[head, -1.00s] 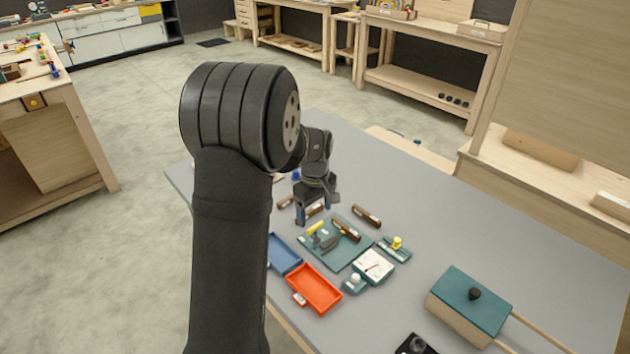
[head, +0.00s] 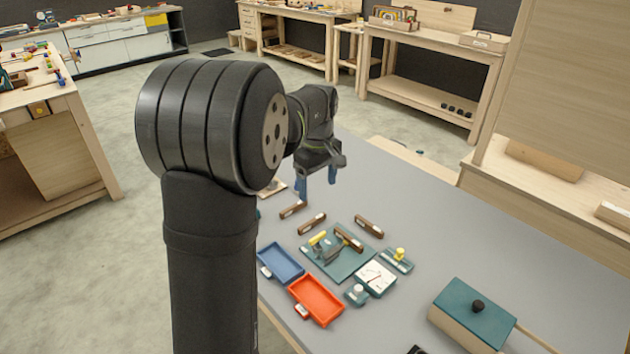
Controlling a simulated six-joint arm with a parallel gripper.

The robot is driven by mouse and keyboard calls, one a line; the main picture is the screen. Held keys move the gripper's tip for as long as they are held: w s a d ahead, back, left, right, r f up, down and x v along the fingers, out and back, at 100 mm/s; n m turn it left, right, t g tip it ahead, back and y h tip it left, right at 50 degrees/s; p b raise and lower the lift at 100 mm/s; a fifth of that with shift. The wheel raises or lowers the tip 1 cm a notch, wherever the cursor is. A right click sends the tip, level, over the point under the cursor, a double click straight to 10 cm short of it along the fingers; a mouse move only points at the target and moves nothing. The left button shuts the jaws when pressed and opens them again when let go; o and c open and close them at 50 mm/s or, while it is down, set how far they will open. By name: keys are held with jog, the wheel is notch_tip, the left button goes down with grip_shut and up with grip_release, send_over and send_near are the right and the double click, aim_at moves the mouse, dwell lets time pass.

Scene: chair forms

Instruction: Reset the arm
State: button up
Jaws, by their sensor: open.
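My gripper (head: 316,186) hangs above the far left part of the grey table (head: 420,232), beyond the small parts. Its fingers point down and are apart, with nothing visible between them. My dark arm fills the left middle of the head view and hides the table's left edge. Below and nearer than the gripper, a teal mat (head: 338,254) carries a brown bar and a tool with a yellow part. Brown bars (head: 311,223) lie around the mat.
A blue tray (head: 281,261) and a red tray (head: 317,300) lie at the front left. A white-faced gauge (head: 375,278) and a yellow-knobbed block (head: 398,258) are beside the mat. A teal-lidded box (head: 472,312) stands at the front right. The table's far middle is clear.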

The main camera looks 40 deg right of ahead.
aim_at(318, 236)
jog(key=shift+f, duration=0.1)
notch_tip(318, 236, down, 17)
jog(key=shift+f, duration=0.15)
dwell(0.7)
jog(key=shift+f, duration=0.2)
jog(key=shift+r+m, duration=0.2)
jog(key=shift+m, duration=0.2)
jog(key=m, duration=1.5)
jog(key=shift+m, duration=0.4)
dwell(1.5)
